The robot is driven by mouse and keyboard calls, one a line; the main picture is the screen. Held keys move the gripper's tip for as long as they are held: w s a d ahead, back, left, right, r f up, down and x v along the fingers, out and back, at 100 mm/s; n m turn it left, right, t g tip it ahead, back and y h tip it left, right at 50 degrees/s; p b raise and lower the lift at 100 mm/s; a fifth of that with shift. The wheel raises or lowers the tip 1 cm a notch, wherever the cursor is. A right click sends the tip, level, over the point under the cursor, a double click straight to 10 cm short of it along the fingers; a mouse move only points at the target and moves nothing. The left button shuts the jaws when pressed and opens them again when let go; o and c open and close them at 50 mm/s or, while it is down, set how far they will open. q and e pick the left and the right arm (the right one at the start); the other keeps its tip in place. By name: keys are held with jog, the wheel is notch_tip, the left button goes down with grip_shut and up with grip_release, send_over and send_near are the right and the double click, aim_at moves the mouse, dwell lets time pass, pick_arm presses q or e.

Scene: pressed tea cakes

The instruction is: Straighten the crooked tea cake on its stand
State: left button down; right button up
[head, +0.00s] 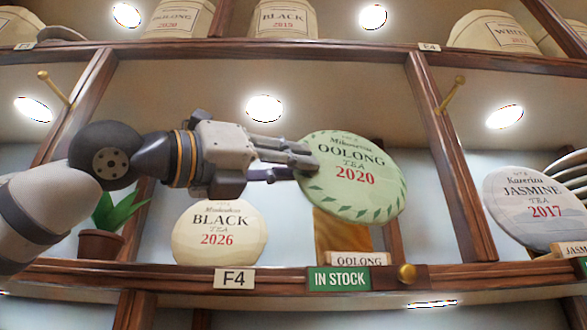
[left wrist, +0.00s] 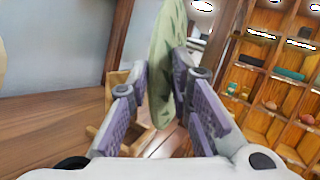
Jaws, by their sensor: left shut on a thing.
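The round green oolong tea cake (head: 352,190), marked 2020, is at the centre right of the head view. Its lettering slopes slightly down to the right. My left gripper (head: 302,167) is shut on its left edge. The left wrist view shows the cake (left wrist: 165,65) edge-on between the pads of the gripper (left wrist: 158,92). The wooden oolong stand (head: 345,238) is below and behind the cake, which hides its upper part. The cake's lower edge appears above the stand's front label, apart from it. The stand (left wrist: 112,105) also shows in the left wrist view. My right gripper is not in view.
A cream black tea cake (head: 219,245) and a potted plant (head: 100,243) stand left on the same shelf. A wooden upright (head: 452,160) separates the jasmine cake (head: 535,210) at right. The F4 tag (head: 234,279) and IN STOCK sign (head: 339,279) line the shelf's front edge.

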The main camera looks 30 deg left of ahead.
pick_arm(q)
jog(key=w+a+f, duration=0.3)
jog(key=shift+w+f, duration=0.3)
jog(key=shift+f, duration=0.1)
dwell(0.5)
jog(key=shift+f, duration=0.35)
dwell(0.5)
jog(key=c, duration=0.7)
grip_release()
jog(key=shift+a, duration=0.1)
jog(key=shift+v, duration=0.95)
jog(key=shift+a+f, duration=0.1)
jog(key=shift+a, duration=0.05)
